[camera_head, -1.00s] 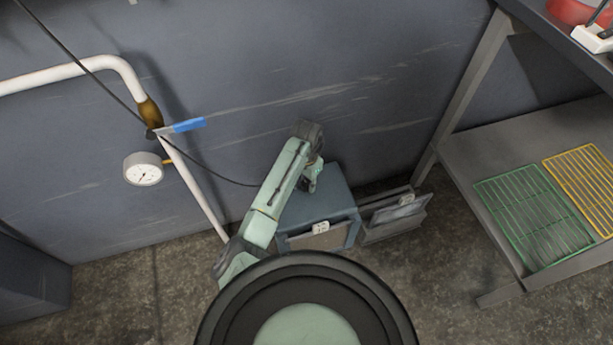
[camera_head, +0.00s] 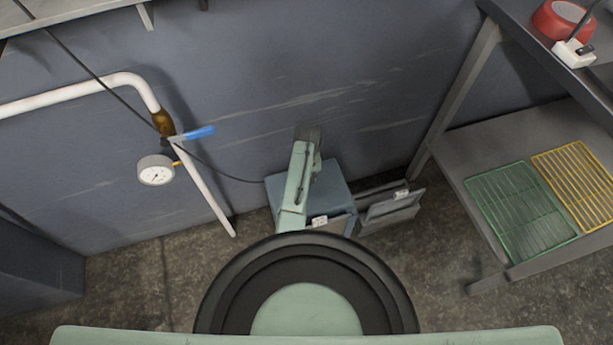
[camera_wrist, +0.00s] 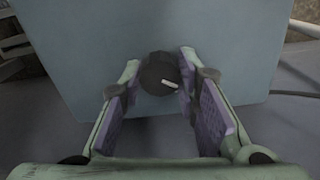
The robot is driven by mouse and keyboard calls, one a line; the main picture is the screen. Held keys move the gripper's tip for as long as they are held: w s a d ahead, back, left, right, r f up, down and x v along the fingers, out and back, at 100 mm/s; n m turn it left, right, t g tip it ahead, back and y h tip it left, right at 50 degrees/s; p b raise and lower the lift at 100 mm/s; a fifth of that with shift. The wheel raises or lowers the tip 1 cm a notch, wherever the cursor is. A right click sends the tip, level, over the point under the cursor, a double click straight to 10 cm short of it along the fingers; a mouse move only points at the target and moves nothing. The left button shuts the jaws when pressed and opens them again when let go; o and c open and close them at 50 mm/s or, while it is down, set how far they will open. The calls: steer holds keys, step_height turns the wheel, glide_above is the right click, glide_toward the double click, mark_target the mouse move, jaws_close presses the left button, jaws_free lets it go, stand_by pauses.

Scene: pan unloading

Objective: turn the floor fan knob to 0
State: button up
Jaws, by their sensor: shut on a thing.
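The knob (camera_wrist: 157,70) is dark and round, with a white pointer mark toward its lower right in the wrist view. It sits on a blue-grey panel (camera_wrist: 225,45), which seems to belong to the floor fan, a blue-grey box (camera_head: 336,190) standing by the wall in the head view. My gripper (camera_wrist: 161,82) has its two purple-padded fingers on either side of the knob and is shut on it. In the head view my arm covers the gripper and the knob. No number marks are readable around the knob.
Beside the box stands a second grey unit (camera_head: 392,208). A steel shelf (camera_head: 458,165) with green (camera_head: 520,210) and yellow (camera_head: 575,180) racks is at right. A white pipe (camera_head: 203,186) with a gauge (camera_head: 155,170) and blue-handled valve (camera_head: 198,132) runs at left.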

steer(key=shift+n, duration=0.8)
steer(key=shift+p, duration=0.3)
steer(key=o, duration=1.2)
steer(key=shift+c, duration=0.2)
step_height(320, 180, up, 12)
